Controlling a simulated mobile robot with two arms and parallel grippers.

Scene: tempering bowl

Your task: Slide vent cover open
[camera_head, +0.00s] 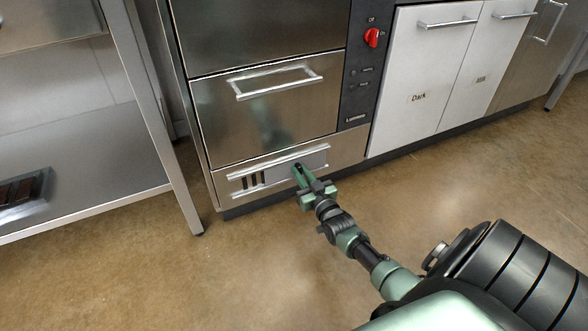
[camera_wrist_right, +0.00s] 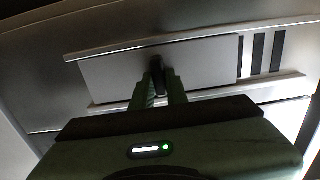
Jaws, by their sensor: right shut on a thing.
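The vent cover (camera_head: 317,160) is a flat grey plate between two silvery rails on the low front panel of the steel appliance. Several dark vent slots (camera_head: 252,181) show uncovered to the left of the plate. In the right wrist view the cover (camera_wrist_right: 208,62) fills the middle, with the slots (camera_wrist_right: 262,53) to its right. My right gripper (camera_head: 299,172) is at the cover, its fingers shut on a small dark knob (camera_wrist_right: 157,70) on the plate. The fingers hide part of the knob. My left gripper is not in view.
A drawer with a bar handle (camera_head: 278,80) is above the vent panel. A red dial (camera_head: 373,38) and white cabinets (camera_head: 415,75) stand to the right. A steel table's leg (camera_head: 165,135) stands to the left. The brown floor (camera_head: 260,265) in front is clear.

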